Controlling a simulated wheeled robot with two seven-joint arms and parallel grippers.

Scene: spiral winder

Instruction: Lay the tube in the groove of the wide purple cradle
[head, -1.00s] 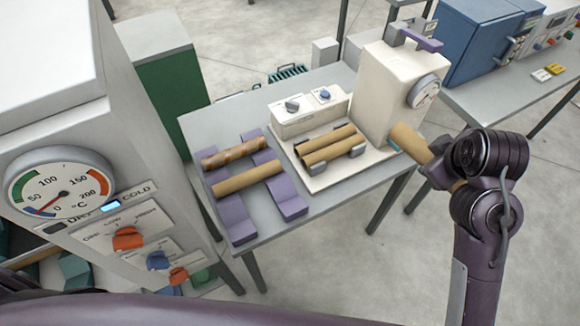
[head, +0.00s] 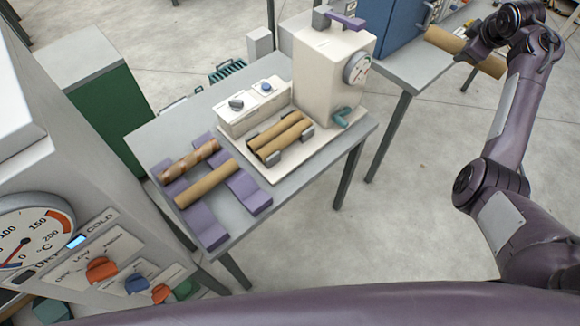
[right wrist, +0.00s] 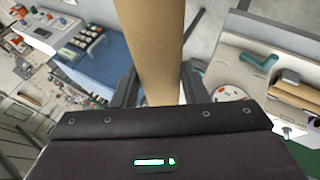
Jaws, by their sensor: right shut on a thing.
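A plain brown tube (head: 443,39) is held in my right gripper (head: 467,51) at the upper right of the head view, in the air near the blue cabinet. In the right wrist view the tube (right wrist: 150,45) runs up between the two fingers (right wrist: 157,88). The wide purple cradle (head: 207,229) lies on the near left of the grey table as two parallel purple rails. A spiral-marked tube (head: 189,159) and a plain tube (head: 207,184) lie across it. The near ends of both rails are bare. My left gripper is not in view.
A cream winder (head: 330,60) stands at the table's back right, with two tubes (head: 280,135) on grey holders and a teal-handled part (head: 343,118). A control cabinet with a gauge (head: 30,230) is at the left. Floor lies open between the tables.

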